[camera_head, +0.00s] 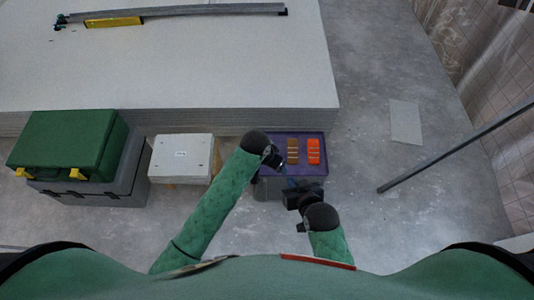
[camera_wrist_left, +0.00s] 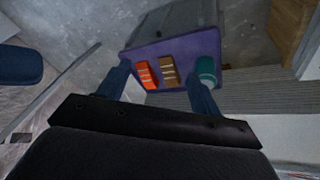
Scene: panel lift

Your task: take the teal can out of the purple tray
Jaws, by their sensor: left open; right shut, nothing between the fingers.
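The purple tray (camera_head: 308,171) sits on a grey box right of centre in the head view, and it also shows in the left wrist view (camera_wrist_left: 178,48). The teal can (camera_wrist_left: 207,67) stands in the tray near its right edge in the left wrist view. In the head view my left gripper seems to hide the can. My left gripper (camera_wrist_left: 160,75) is open, with its fingers toward the tray and nothing held. In the head view it (camera_head: 275,160) is over the tray's left side. My right gripper (camera_head: 290,190) is shut and empty at the tray's near edge.
A brown item (camera_head: 293,150) and an orange item (camera_head: 313,151) lie in the tray beside the can. A white box (camera_head: 182,157) and a green case (camera_head: 68,142) stand left. A panel stack (camera_head: 200,65) lies behind. A grey bar (camera_head: 450,150) slants at right over open floor.

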